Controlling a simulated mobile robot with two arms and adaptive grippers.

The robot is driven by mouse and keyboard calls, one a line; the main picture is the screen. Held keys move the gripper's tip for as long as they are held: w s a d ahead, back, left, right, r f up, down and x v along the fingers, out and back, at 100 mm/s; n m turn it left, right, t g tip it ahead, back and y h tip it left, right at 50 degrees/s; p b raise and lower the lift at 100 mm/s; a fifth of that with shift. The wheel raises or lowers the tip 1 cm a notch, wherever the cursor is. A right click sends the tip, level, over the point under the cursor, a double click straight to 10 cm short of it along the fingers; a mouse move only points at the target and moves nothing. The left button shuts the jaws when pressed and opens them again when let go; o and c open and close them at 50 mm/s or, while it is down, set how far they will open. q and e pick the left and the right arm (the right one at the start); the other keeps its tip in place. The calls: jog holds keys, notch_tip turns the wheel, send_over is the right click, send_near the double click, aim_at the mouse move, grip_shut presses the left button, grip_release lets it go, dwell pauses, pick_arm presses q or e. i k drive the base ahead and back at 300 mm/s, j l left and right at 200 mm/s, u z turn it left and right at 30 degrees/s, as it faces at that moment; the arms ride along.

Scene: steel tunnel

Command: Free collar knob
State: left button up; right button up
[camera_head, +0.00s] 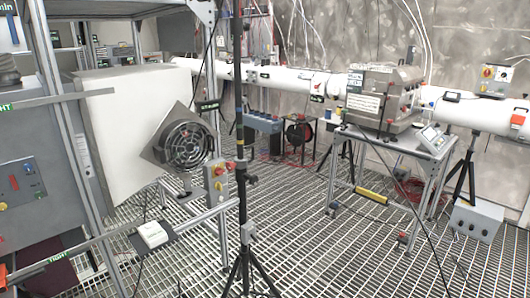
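A black stand (241,215) rises upright in the middle foreground, with spread tripod legs on the grated floor. A dark collar (241,167) sits around its pole at about mid height. A small dark knob (252,180) sticks out to the right just below it. A grey clamp-like part (248,231) is lower on the pole. The knob is too small to tell whether it is tight or loose. Neither of my grippers shows in this view.
A black round fan (186,146) and a red-and-yellow button box (216,183) stand left of the pole. A steel frame (60,110) fills the left. A table (392,145) with a metal chamber (383,97) stands right. Grated floor (320,255) is open between.

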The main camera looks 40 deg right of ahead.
aim_at(230, 166)
jog(key=l, duration=1.5)
jog(key=i+l+z, duration=0.1)
jog(key=l, duration=1.4)
jog(key=j+z, duration=0.2)
jog(key=j, duration=0.45)
jog(key=k+j+z, duration=0.2)
jog(key=j, duration=0.45)
jog(key=i+j+z, duration=0.15)
jog(key=i+j, duration=0.15)
